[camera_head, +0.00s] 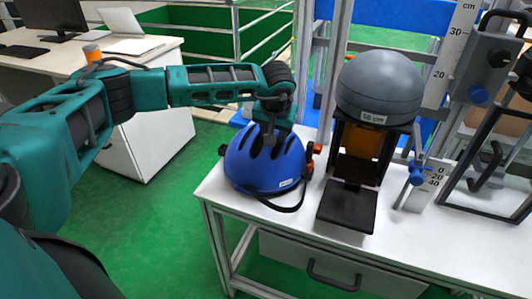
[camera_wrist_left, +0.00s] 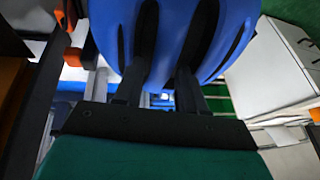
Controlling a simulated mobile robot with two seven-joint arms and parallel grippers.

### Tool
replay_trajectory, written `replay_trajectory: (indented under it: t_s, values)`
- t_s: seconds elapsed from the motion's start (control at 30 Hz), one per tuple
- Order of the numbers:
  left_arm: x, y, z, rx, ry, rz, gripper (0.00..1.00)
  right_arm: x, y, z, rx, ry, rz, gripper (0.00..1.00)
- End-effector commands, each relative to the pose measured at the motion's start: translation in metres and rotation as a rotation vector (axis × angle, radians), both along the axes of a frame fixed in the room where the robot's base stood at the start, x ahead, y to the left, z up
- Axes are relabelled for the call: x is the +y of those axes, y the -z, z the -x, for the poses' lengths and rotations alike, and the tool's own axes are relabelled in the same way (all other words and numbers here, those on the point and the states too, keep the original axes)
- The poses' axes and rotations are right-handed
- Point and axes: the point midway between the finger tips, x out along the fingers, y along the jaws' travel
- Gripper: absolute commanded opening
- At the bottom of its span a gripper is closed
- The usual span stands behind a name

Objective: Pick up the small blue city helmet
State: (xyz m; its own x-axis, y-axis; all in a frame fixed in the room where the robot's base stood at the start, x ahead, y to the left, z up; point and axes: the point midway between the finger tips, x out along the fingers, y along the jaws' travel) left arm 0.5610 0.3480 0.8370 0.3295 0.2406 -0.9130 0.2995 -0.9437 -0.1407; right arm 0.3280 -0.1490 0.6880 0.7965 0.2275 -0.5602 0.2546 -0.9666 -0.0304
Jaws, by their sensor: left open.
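The blue city helmet (camera_head: 258,169) with dark vents and a dark strap sits on the left end of the white workbench. My left gripper (camera_head: 268,138) reaches down over the top of the helmet from behind. It is open, with its fingers against or just above the shell; I cannot tell whether they touch. In the left wrist view the blue shell (camera_wrist_left: 235,25) fills the top, and the dark open fingers (camera_wrist_left: 172,45) lie across it. My right gripper is not in view.
A grey dome headform (camera_head: 380,85) on a black and orange stand is right of the helmet. A black plate (camera_head: 346,207) lies before it. The drop tower's ruler (camera_head: 460,35) and metal posts stand behind. A white desk with monitors (camera_head: 150,60) is at the left.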

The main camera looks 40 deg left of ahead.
Motion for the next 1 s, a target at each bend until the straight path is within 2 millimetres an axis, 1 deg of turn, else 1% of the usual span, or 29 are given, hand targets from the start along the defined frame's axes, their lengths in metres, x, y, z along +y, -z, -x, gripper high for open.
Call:
replay_trajectory:
  t_s: [0.07, 0.27, 0.7, 1.0]
  values:
    - [0.0010, 0.0040, -0.0013, 0.000, 0.000, 0.000, 0.40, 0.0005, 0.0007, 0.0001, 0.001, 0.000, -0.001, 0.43]
    - [0.0011, 0.0038, -0.0014, 0.000, 0.000, 0.001, 0.40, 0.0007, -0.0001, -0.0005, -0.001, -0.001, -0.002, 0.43]
    - [0.0010, 0.0032, -0.0014, -0.001, 0.001, 0.001, 0.00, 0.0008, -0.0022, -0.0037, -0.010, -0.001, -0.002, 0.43]
    - [0.0009, 0.0029, -0.0016, -0.001, 0.000, 0.001, 0.00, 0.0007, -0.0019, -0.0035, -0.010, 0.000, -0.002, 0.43]
